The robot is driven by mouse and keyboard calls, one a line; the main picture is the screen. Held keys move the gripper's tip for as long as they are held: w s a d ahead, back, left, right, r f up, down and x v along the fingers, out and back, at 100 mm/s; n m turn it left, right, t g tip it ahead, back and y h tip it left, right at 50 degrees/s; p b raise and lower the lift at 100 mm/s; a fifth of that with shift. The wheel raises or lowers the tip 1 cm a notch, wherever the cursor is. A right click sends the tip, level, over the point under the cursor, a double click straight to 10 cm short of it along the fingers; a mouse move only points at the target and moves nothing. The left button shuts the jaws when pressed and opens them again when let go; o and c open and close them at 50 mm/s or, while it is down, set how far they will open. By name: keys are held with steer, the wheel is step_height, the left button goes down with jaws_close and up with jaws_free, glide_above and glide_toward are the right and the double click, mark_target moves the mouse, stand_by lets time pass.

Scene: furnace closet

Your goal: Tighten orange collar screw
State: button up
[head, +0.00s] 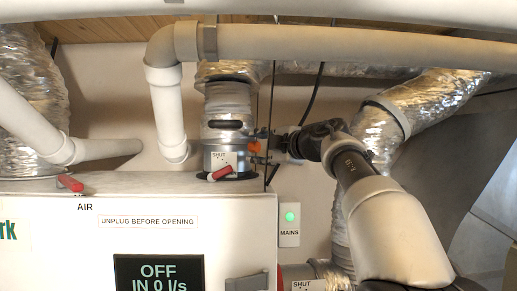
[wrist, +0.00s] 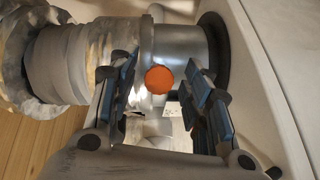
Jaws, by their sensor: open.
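The orange collar screw (wrist: 158,80) shows in the wrist view as a round orange head against a metal duct collar (wrist: 182,52). My gripper (wrist: 160,88) is open, with one blue-padded finger on each side of the screw head in that view. Whether the fingers are level with the head in depth I cannot tell. In the head view my gripper (head: 277,142) reaches in from the right beside the vertical duct collar (head: 229,125). A small orange patch (head: 256,147) shows near the fingertips there, partly hidden by them.
A white cabinet (head: 130,240) with an "OFF IN 0 l/s" display (head: 160,274) stands below the duct. A red handle (head: 221,173) sits at the duct base. Thin dark cables (head: 271,100) run close to my gripper. A foil duct (head: 420,105) is behind my arm.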

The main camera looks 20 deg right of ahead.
steer(key=s+d+b, duration=0.1)
steer(key=s+d, duration=0.3)
steer(key=s, duration=0.1)
steer(key=shift+s, duration=0.4)
